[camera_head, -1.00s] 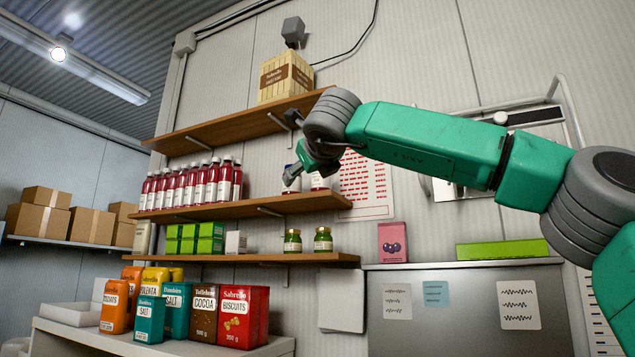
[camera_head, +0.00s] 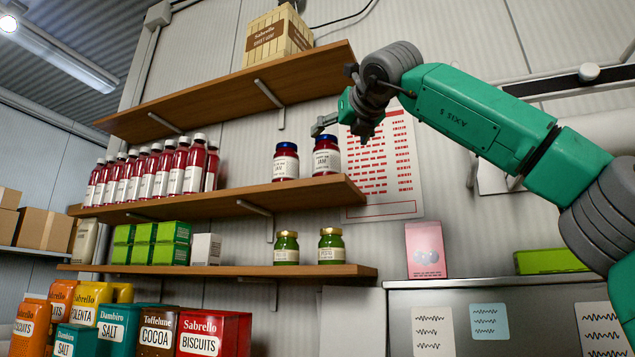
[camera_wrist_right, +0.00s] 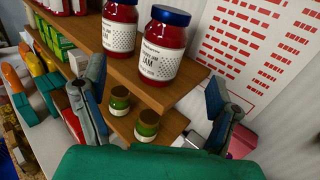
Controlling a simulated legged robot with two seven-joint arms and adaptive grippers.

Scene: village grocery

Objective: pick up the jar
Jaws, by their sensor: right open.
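Two red jam jars with blue lids and white labels stand upright on the middle shelf, a left one (camera_head: 286,161) and a right one (camera_head: 326,155). They also show in the wrist view, the left one (camera_wrist_right: 119,27) and the right one (camera_wrist_right: 162,46). Two green jars with pale lids, a left one (camera_head: 286,248) and a right one (camera_head: 331,246), stand on the lower shelf. My right gripper (camera_head: 340,124) is open and empty, just above and right of the right jam jar. In the wrist view its fingers (camera_wrist_right: 157,100) are spread below the jam jars. My left gripper is out of view.
The middle shelf (camera_head: 240,203) holds a row of red bottles (camera_head: 172,170) to the left. An upper shelf (camera_head: 230,92) bears a wooden crate (camera_head: 276,38). A pink packet (camera_head: 425,250) stands on a grey cabinet at right.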

